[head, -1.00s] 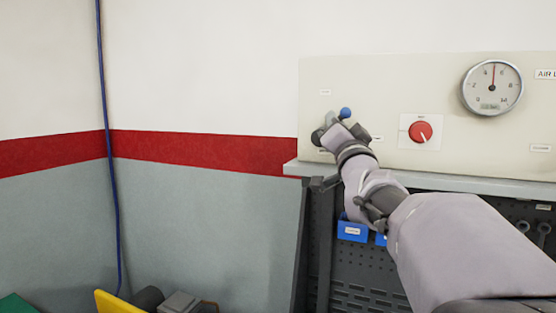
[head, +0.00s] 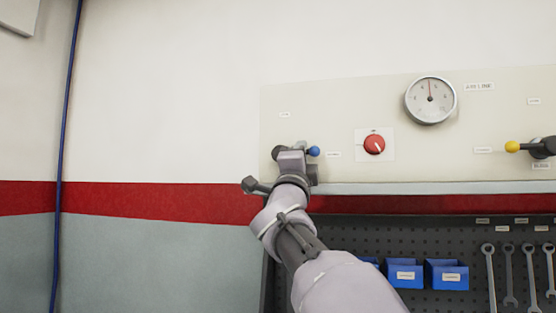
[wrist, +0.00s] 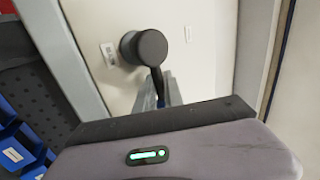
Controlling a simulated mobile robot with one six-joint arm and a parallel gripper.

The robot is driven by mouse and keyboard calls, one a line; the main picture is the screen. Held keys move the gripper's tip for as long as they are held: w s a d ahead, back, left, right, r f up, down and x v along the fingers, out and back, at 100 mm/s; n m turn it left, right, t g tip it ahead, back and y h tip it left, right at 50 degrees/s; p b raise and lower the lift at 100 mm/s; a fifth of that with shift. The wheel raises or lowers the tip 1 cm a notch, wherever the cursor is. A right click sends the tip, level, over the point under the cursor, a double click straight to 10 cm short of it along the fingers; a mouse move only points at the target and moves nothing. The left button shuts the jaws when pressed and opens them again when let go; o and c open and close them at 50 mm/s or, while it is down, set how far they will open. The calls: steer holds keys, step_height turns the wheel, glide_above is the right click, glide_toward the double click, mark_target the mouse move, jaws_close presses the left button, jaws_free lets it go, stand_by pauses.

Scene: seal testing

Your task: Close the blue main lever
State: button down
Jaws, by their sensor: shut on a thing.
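The blue main lever (head: 314,151) shows in the head view as a blue ball knob just right of my gripper, at the left of the cream panel. It points roughly level to the right from its dark round valve body (head: 279,153). My gripper (head: 296,157) is in front of the valve and shut on the lever, hiding most of the lever's arm. In the wrist view the dark round valve cap (wrist: 150,47) stands just beyond my gripper (wrist: 160,100). A small bit of blue shows between the fingers there.
The panel (head: 350,105) also carries a red knob (head: 374,145), a round gauge (head: 430,100) and a yellow-tipped lever (head: 512,147). A ledge runs under the panel. Below is a dark pegboard with blue bins (head: 405,275) and wrenches (head: 508,272).

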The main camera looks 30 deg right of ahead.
steer(key=shift+m+g+h, duration=0.3)
steer(key=shift+m+g, duration=0.1)
steer(key=shift+m, duration=0.2)
steer(key=shift+f, duration=0.1)
steer(key=c, duration=1.7)
jaws_free()
steer(key=shift+c, duration=0.2)
steer(key=b+v, duration=0.3)
steer(key=v, duration=1.4)
steer(key=shift+s, duration=0.15)
steer(key=shift+a+f, duration=0.1)
steer(key=shift+f, duration=0.05)
